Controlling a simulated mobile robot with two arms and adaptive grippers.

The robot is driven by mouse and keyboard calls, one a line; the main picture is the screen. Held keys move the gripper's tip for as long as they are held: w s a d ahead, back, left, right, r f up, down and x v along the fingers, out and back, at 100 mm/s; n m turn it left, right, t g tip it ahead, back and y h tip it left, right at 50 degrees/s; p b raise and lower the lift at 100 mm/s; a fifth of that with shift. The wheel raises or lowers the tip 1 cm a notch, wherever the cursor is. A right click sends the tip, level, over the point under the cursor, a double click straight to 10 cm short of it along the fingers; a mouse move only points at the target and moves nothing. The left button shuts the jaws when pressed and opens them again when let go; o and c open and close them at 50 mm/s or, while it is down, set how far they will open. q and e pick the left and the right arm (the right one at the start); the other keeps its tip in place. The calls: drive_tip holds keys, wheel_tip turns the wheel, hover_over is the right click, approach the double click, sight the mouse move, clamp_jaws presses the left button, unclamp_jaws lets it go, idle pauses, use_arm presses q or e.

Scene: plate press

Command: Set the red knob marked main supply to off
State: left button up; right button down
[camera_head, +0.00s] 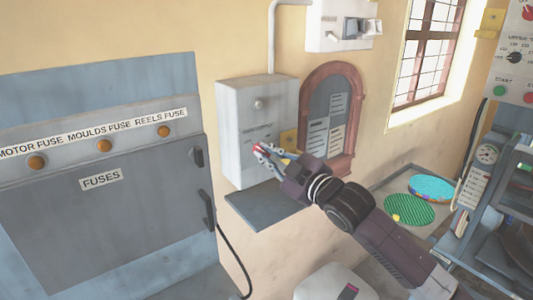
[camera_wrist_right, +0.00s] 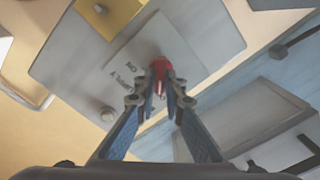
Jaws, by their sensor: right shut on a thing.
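The red knob (camera_wrist_right: 159,67) sits on the face of a grey wall box (camera_head: 240,103). In the right wrist view, lettering that seems to read "SUPPLY" and "ON" shows upside down beside it. My right gripper (camera_wrist_right: 160,88) is shut on the knob, with a fingertip on each side of it. In the head view, the right gripper (camera_head: 263,151) reaches the box's front from the right, and only a little of the red knob (camera_head: 258,147) shows between the fingers. The knob's exact setting is hard to tell. My left gripper is not in view.
A grey shelf (camera_head: 262,208) juts out below the box. A blue-grey fuse cabinet (camera_head: 100,205) stands at left. An arched brown-framed board (camera_head: 353,112) hangs right of the box, and a white switch unit (camera_head: 340,25) is above. Machinery (camera_head: 510,170) stands at far right.

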idle(0.3)
drive_tip(key=c, duration=2)
unclamp_jaws()
drive_tip(key=v, duration=1.2)
drive_tip(key=shift+f, duration=0.1)
